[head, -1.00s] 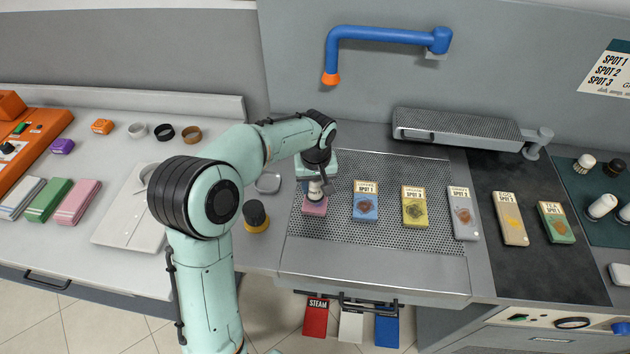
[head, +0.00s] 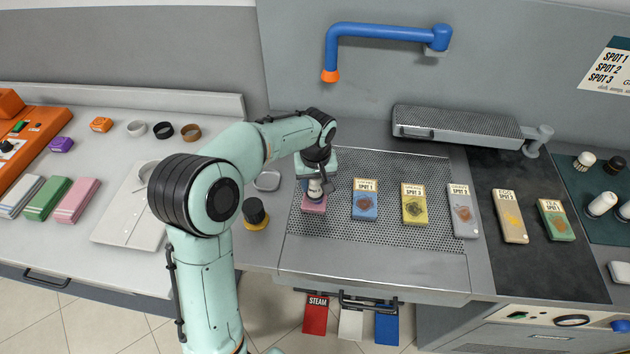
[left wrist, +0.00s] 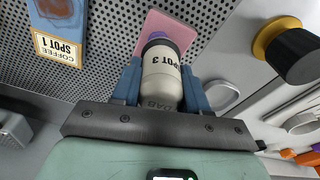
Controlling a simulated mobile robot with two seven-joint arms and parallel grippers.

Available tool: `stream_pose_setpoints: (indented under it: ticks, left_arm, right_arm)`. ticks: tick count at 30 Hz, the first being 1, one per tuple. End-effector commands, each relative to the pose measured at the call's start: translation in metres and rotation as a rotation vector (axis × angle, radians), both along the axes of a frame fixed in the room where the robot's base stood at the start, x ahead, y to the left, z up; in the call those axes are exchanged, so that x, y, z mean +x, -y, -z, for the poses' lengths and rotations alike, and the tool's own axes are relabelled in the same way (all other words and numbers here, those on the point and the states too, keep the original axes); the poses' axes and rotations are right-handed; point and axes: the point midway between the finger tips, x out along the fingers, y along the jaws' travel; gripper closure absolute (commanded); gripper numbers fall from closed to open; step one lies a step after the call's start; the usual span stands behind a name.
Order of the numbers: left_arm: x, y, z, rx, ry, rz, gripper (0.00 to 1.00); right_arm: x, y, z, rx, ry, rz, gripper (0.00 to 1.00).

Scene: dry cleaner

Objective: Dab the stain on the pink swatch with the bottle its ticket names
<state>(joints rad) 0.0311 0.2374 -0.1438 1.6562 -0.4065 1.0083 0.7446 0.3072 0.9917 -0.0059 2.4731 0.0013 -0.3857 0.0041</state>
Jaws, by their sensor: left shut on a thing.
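My left gripper (head: 315,182) is shut on a white bottle with a dark end. In the left wrist view the bottle (left wrist: 161,78) is labelled SPOT 3, and the blue fingers stand on both sides of it. The pink swatch (head: 313,208) lies on the perforated board, under the bottle's dark end. It also shows in the left wrist view (left wrist: 168,27), partly behind the bottle. Whether the bottle touches it I cannot tell. My right gripper is not in view.
To the right of the pink swatch lie a blue swatch (head: 365,205) ticketed SPOT 1, a yellow swatch (head: 414,212) and a grey swatch (head: 464,222). More bottles (head: 601,205) are at the far right.

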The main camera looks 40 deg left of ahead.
Motion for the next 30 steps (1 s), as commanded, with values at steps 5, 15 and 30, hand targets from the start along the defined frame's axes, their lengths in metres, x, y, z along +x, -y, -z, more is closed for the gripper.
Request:
stream_pose_setpoints:
  ticks: [5,15,30]
  left_arm:
    - [0.0000,0.0000,0.0025,0.000,0.000,0.000,0.87]
    - [0.0001,-0.0001,0.0065,0.000,0.000,0.000,0.87]
    - [0.0001,0.0001,0.0074,0.000,0.000,0.000,0.87]
  right_arm:
    - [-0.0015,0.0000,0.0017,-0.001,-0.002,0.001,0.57]
    - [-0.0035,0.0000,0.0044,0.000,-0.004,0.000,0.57]
    - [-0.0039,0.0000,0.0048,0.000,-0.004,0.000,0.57]
